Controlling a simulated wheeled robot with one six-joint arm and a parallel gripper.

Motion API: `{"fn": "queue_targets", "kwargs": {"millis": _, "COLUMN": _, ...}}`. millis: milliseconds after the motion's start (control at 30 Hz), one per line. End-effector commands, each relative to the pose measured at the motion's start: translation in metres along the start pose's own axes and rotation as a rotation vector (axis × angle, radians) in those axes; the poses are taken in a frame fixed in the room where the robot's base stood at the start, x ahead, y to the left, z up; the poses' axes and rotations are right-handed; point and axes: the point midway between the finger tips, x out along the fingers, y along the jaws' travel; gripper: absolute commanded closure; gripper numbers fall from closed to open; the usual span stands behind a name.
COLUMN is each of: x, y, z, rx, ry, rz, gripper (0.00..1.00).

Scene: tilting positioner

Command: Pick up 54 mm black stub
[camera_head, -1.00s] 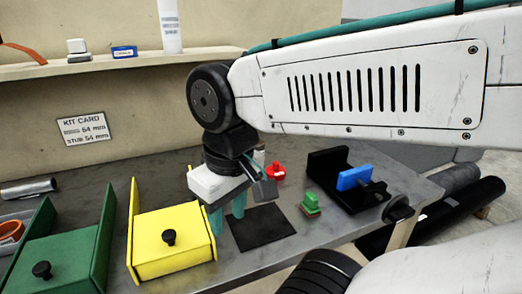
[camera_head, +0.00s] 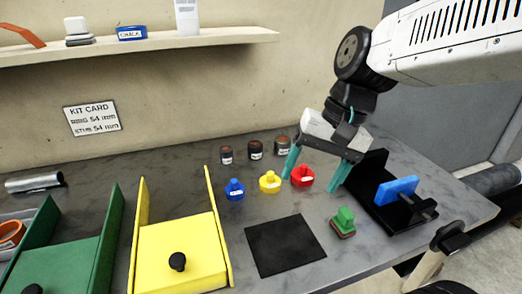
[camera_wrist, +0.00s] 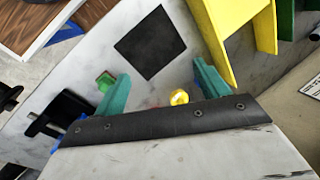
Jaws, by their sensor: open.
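Three short dark cylinders with pale labels stand in a row at the back of the bench: the left one (camera_head: 226,155), the middle one (camera_head: 256,150) and the right one (camera_head: 282,145). Their labels are too small to read, so I cannot tell which is the 54 mm black stub. My gripper (camera_head: 312,180) is open and empty, with teal fingers pointing down, to the right of and nearer than the cylinders. One finger overlaps the red knobbed piece in the picture.
Blue (camera_head: 235,190), yellow (camera_head: 270,182), red (camera_head: 302,176) and green (camera_head: 343,222) knobbed pieces stand around the black mat (camera_head: 285,246). A black fixture with a blue block (camera_head: 396,189) is at right. A kit card (camera_head: 92,118) hangs behind.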

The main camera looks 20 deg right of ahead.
Motion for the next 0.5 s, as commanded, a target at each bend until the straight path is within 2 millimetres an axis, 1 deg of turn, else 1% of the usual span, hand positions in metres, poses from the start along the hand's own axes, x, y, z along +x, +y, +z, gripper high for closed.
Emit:
{"fn": "queue_targets", "kwargs": {"millis": 33, "x": 0.005, "y": -0.012, "z": -0.021, "rx": 0.097, "ry": -0.036, "rz": -0.052, "gripper": 0.26}}
{"fn": "queue_targets", "kwargs": {"millis": 67, "x": 0.008, "y": -0.020, "z": -0.033, "rx": 0.158, "ry": -0.053, "rz": -0.088, "gripper": 0.26}}
{"fn": "queue_targets", "kwargs": {"millis": 100, "x": 0.011, "y": -0.029, "z": -0.049, "rx": 0.240, "ry": -0.076, "rz": -0.135, "gripper": 0.26}}
{"fn": "queue_targets", "kwargs": {"millis": 167, "x": 0.017, "y": -0.042, "z": -0.076, "rx": 0.365, "ry": -0.111, "rz": -0.202, "gripper": 0.26}}
{"fn": "queue_targets", "kwargs": {"millis": 233, "x": 0.025, "y": -0.054, "z": -0.109, "rx": 0.515, "ry": -0.153, "rz": -0.279, "gripper": 0.26}}
{"fn": "queue_targets", "kwargs": {"millis": 267, "x": 0.029, "y": -0.058, "z": -0.124, "rx": 0.578, "ry": -0.171, "rz": -0.310, "gripper": 0.26}}
{"fn": "queue_targets", "kwargs": {"millis": 300, "x": 0.035, "y": -0.063, "z": -0.144, "rx": 0.666, "ry": -0.196, "rz": -0.352, "gripper": 0.26}}
{"fn": "queue_targets", "kwargs": {"millis": 367, "x": 0.045, "y": -0.068, "z": -0.176, "rx": 0.799, "ry": -0.234, "rz": -0.414, "gripper": 0.26}}
{"fn": "queue_targets", "kwargs": {"millis": 400, "x": 0.053, "y": -0.069, "z": -0.198, "rx": 0.888, "ry": -0.259, "rz": -0.455, "gripper": 0.26}}
{"fn": "queue_targets", "kwargs": {"millis": 467, "x": 0.065, "y": -0.069, "z": -0.230, "rx": 1.021, "ry": -0.297, "rz": -0.514, "gripper": 0.26}}
{"fn": "queue_targets", "kwargs": {"millis": 500, "x": 0.073, "y": -0.067, "z": -0.250, "rx": 1.105, "ry": -0.321, "rz": -0.550, "gripper": 0.26}}
